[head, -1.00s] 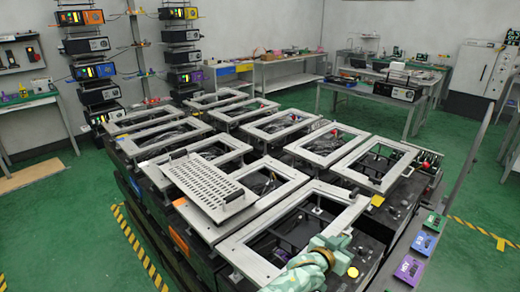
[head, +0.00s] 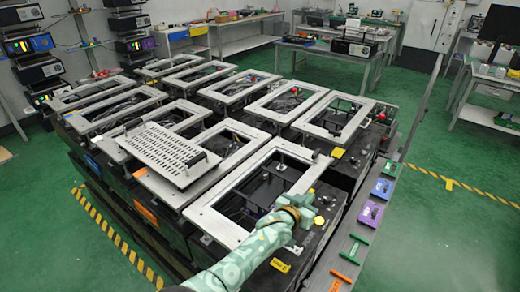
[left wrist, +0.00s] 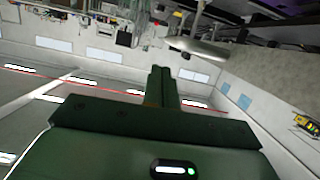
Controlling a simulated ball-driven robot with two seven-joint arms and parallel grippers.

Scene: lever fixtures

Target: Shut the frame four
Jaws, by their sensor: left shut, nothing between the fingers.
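Several flat grey metal frames stand on dark boxes in the head view. I cannot read which is number four. The nearest frame (head: 213,222) is a large open rectangle, held a little above its box on short posts. My left gripper (head: 306,199) is beside this frame's right side, at the end of my mint patterned arm, and looks close to it; I cannot tell whether they touch. In the left wrist view its fingers (left wrist: 163,88) are together with nothing between them. My right gripper is not in view.
A perforated plate (head: 168,150) with a handle lies on the frame to the left. A round yellow button (head: 319,220) is beside my gripper. A ledge with coloured plates, including a purple one (head: 370,212), runs along the right. Green floor is open beyond it.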

